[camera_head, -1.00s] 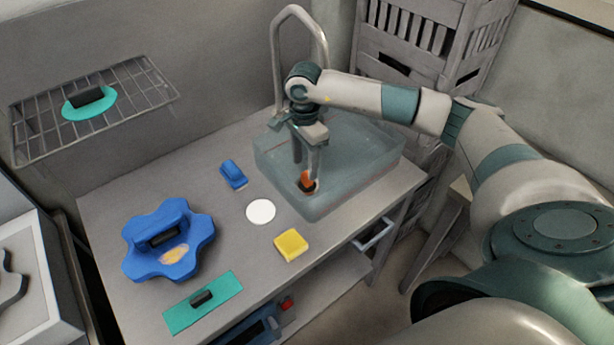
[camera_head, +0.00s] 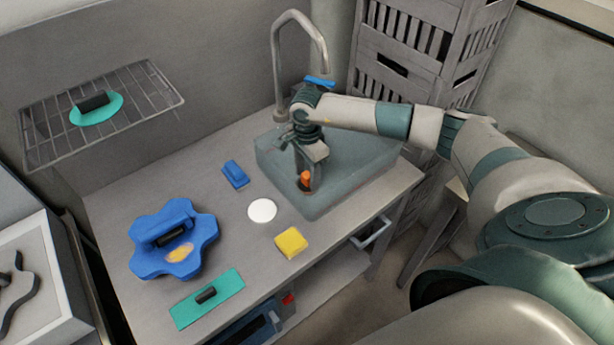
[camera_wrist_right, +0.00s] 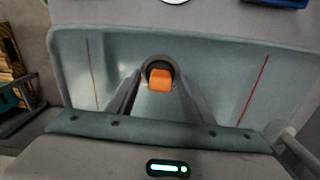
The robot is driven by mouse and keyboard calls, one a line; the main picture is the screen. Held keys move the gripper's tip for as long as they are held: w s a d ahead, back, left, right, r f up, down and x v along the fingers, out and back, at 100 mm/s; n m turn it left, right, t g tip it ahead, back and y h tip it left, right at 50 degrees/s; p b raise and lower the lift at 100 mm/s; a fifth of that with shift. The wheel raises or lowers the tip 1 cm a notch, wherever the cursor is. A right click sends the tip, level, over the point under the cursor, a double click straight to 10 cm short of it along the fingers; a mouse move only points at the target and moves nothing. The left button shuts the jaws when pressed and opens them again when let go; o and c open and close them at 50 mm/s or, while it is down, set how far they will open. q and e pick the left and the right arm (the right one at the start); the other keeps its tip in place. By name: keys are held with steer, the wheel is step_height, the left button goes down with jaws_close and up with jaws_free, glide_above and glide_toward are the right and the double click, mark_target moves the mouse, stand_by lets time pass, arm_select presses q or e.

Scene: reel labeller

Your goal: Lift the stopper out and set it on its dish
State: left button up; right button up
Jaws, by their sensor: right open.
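The orange stopper (camera_head: 305,178) stands in the grey-blue sink basin (camera_head: 352,185), near its front left. It also shows in the right wrist view (camera_wrist_right: 160,80), with a dark ring around it. A white round dish (camera_head: 262,210) lies flat and empty on the worktop, left of the basin. My right gripper (camera_head: 306,168) reaches down into the basin at the stopper. In the wrist view my right fingers (camera_wrist_right: 159,92) are apart, one on each side of the stopper. I cannot tell whether they touch it. My left gripper is not in view.
A tall tap (camera_head: 302,50) arches behind the basin, close to my right wrist. A yellow sponge (camera_head: 291,242), a small blue block (camera_head: 235,174), a blue flower-shaped piece (camera_head: 172,240) and a teal plate (camera_head: 207,297) lie on the worktop. A wire rack (camera_head: 100,112) hangs at upper left.

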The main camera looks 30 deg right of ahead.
mark_target(307, 174)
steer(key=shift+f, duration=0.5)
jaws_close()
steer(key=shift+w+r+b, duration=0.1)
steer(key=shift+r+b, duration=0.3)
steer(key=shift+r, duration=0.2)
step_height(307, 174, up, 8)
steer(key=b, duration=0.3)
steer(key=shift+r+b, duration=0.1)
steer(key=shift+b, duration=0.25)
steer(key=shift+r, duration=0.35)
steer(key=shift+r, duration=0.1)
